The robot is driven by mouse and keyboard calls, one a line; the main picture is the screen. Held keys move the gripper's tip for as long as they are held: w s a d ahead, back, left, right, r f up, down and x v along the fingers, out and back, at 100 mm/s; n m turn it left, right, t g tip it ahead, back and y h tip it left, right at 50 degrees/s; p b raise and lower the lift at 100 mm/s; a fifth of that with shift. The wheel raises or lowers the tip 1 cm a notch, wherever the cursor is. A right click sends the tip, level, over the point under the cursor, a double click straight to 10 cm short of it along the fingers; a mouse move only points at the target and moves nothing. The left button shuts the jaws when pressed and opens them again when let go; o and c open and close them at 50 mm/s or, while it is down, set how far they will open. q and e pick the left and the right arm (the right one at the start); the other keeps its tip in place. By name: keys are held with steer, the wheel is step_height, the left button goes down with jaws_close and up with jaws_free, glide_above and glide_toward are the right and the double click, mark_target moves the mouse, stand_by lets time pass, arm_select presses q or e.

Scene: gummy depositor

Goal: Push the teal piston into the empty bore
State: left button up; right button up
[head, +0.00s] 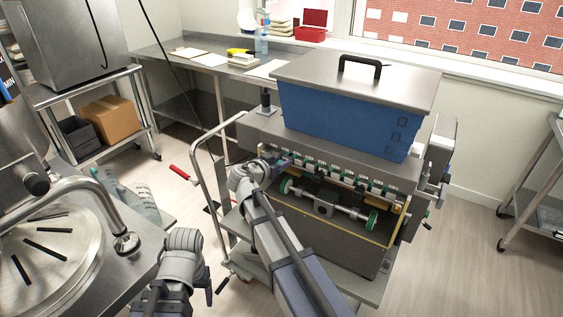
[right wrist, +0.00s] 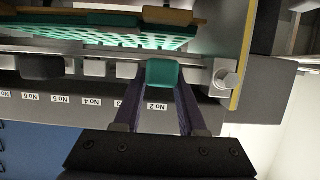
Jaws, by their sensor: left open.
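The teal piston (right wrist: 163,74) shows in the right wrist view as a small block with its end facing the camera, near the label No 2. My right gripper (right wrist: 163,84) has one dark finger on each side of it, touching its sides, and appears shut on it. In the head view my right gripper (head: 282,163) is at the front of the depositor (head: 330,190), at the left part of its labelled row. The bore's mouth is not clearly visible. My left arm's wrist (head: 185,242) is low at the left, clear of the depositor; its gripper is open and empty, its fingertips hard to make out.
A round metal knob (right wrist: 226,80) is close to the right finger. A blue hopper (head: 345,120) tops the depositor. A steel cart handle (head: 195,165) stands left of it, near my right arm.

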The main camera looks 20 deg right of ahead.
steer(key=shift+o, duration=0.3)
steer(key=shift+s+a+r, duration=0.15)
steer(key=shift+s+a, duration=0.1)
steer(key=shift+a, duration=0.05)
steer(key=p+v, duration=0.2)
steer(key=v, duration=0.5)
steer(key=shift+p, duration=0.3)
steer(key=shift+c, duration=0.4)
steer(key=shift+f+b, duration=0.25)
steer(key=shift+b, duration=0.1)
steer(key=shift+c, duration=0.8)
steer(key=s+a+f+h+b, duration=0.1)
steer(key=b, duration=0.2)
steer(key=a+f+n+t+h+b, duration=0.1)
steer(key=b, duration=0.3)
steer(key=s+a+f+t+b, duration=0.1)
steer(key=f+b, duration=0.1)
steer(key=b, duration=0.1)
steer(key=shift+s+a+n+h, duration=0.15)
steer(key=shift+s+n+h, duration=0.15)
steer(key=shift+s+h, duration=0.1)
jaws_close()
steer(key=shift+r+b+x, duration=0.1)
steer(key=shift+b+x, duration=0.15)
steer(key=shift+x, duration=1.15)
steer(key=shift+r+b+x, duration=0.15)
steer(key=shift+b+x, duration=0.1)
steer(key=shift+x, duration=1.1)
steer(key=shift+w, duration=0.1)
